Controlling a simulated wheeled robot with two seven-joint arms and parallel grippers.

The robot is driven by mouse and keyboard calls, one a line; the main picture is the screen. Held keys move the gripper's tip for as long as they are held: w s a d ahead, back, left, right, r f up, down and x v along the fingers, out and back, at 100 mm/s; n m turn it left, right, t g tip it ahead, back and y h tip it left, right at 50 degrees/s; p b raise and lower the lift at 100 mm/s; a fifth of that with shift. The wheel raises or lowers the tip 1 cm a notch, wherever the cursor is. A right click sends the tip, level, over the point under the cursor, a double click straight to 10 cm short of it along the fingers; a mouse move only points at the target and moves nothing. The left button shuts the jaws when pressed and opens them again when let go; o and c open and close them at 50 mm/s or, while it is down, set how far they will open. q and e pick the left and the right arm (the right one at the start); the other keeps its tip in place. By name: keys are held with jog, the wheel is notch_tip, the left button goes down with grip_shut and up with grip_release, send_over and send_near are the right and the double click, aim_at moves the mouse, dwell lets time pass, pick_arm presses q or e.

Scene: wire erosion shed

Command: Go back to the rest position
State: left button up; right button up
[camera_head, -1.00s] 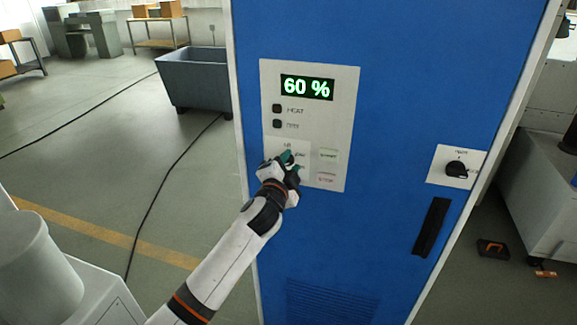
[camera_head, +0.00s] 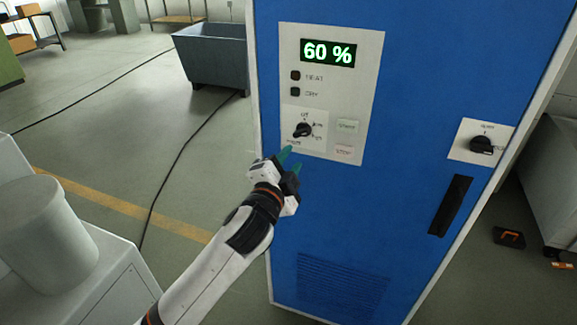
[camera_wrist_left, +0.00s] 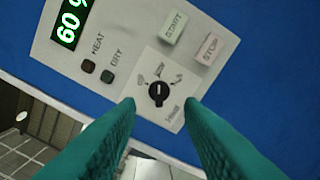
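My left gripper (camera_head: 289,161) is in front of the blue cabinet (camera_head: 420,90), just below the black selector knob (camera_head: 303,130) on its control panel (camera_head: 345,75). Its two green fingers are apart with nothing between them. In the left wrist view my left gripper (camera_wrist_left: 160,115) is open, and the knob (camera_wrist_left: 159,94) shows free beyond the fingertips. The panel display (camera_head: 328,53) reads 60 %. The HEAT lamp (camera_head: 295,76) looks dark reddish and the DRY lamp (camera_head: 295,92) dark. My right gripper is not in view.
A second black knob (camera_head: 481,145) and a black handle (camera_head: 450,206) are on the cabinet's right side. A grey bin (camera_head: 211,55) stands behind on the left. A black cable (camera_head: 180,155) crosses the floor. A grey cylinder (camera_head: 45,230) stands at the left.

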pick_arm(q)
jog(key=shift+s+a, duration=0.1)
jog(key=shift+s, duration=0.1)
